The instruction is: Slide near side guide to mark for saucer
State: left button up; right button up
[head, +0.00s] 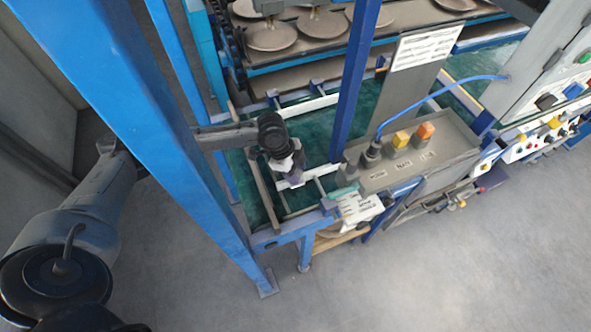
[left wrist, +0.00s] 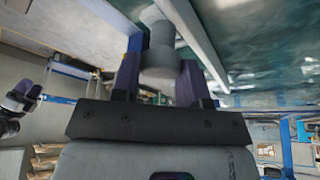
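My left gripper (head: 291,178) reaches in behind the blue post and points down over the green belt (head: 300,132). In the left wrist view its two purple-grey fingers (left wrist: 160,78) stand on either side of a grey rounded knob (left wrist: 160,52), with no clear gap seen. The near side guide (head: 318,172), a pale bar, lies beside the gripper in the head view and is partly hidden by it. A long pale rail (left wrist: 193,38) passes close by the right finger. I cannot make out the saucer mark. A dark gripper-like part, probably my right gripper (left wrist: 22,94), shows at the left edge.
A blue post (head: 352,85) stands just right of the gripper, and a thick blue column (head: 150,120) crosses in front of the arm. A control box (head: 415,160) with yellow and orange buttons is at the right. Plates (head: 271,36) sit on the rack behind.

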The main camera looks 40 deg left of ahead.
pick_arm(q)
grip_shut()
jog(key=a, duration=0.1)
jog(key=w+a+p, duration=0.1)
jog(key=a, duration=0.1)
jog(key=w+a+p, duration=0.1)
jog(key=a, duration=0.1)
jog(key=shift+w, duration=0.1)
jog(key=shift+d, duration=0.1)
jog(key=shift+o, duration=2.4)
grip_release()
jog(key=p+v, duration=0.1)
jog(key=v, duration=1.3)
